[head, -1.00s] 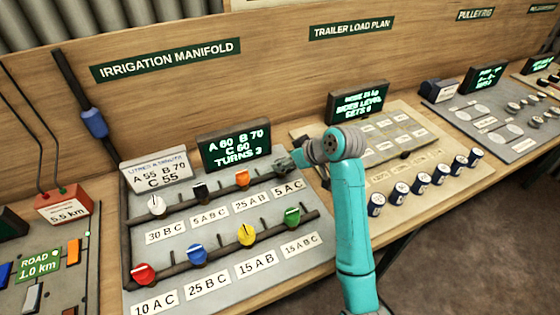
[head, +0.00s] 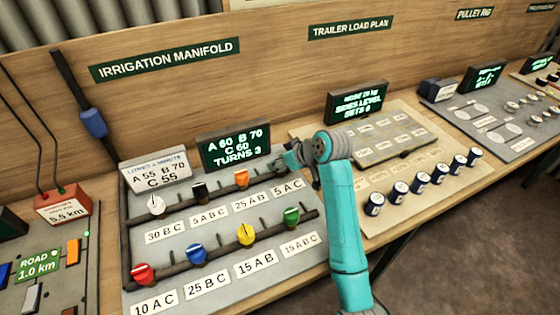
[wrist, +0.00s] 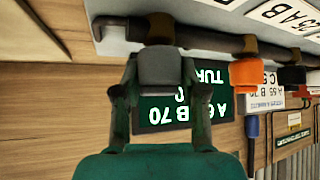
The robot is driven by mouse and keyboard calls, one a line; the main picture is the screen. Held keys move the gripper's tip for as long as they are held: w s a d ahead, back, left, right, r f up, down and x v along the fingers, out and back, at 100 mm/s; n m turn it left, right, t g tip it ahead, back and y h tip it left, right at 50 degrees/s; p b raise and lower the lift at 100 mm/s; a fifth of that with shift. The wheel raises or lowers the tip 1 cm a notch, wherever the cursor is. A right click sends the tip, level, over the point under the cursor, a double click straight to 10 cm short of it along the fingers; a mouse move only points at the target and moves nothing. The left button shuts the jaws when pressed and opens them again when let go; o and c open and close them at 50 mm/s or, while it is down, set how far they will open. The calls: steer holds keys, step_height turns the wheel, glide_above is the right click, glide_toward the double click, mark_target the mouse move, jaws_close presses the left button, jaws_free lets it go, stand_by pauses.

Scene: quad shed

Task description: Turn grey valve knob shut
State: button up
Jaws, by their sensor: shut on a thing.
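The grey valve knob (wrist: 163,68) sits between the two fingers of my gripper (head: 284,160) in the wrist view, with its dark stem on the pipe. My gripper is shut on it. In the head view my gripper and wrist hide most of the knob, at the right end of the upper pipe above the "5 A C" label (head: 288,188). The green display (head: 234,149) reads A 60, B 70, C 60, TURNS 3. The white sign (head: 158,172) reads A 55, B 70, C 55.
The orange knob (head: 242,178) is beside the grey one, with black (head: 200,190) and white (head: 156,205) knobs further left. Red, blue, yellow and green (head: 291,216) knobs line the lower pipe. Blue-and-white cans (head: 400,190) stand on the right-hand board.

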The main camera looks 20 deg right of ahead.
steer(key=shift+m, duration=0.3)
steer(key=m+t+h, duration=0.1)
steer(key=m+h, duration=0.1)
steer(key=m, duration=0.1)
steer(key=shift+a+h, duration=0.1)
steer(key=shift+h, duration=0.3)
steer(key=m+h, duration=0.4)
steer(key=m, duration=0.1)
steer(key=shift+m, duration=0.4)
steer(key=m+g+h, duration=0.2)
steer(key=m+h, duration=0.1)
steer(key=m, duration=0.2)
steer(key=shift+h, duration=0.4)
steer(key=shift+m+g+h, duration=0.8)
steer(key=shift+m+g, duration=0.3)
steer(key=shift+m, duration=0.6)
steer(key=shift+f, duration=0.1)
steer(key=o, duration=1.1)
steer(key=shift+o, duration=0.2)
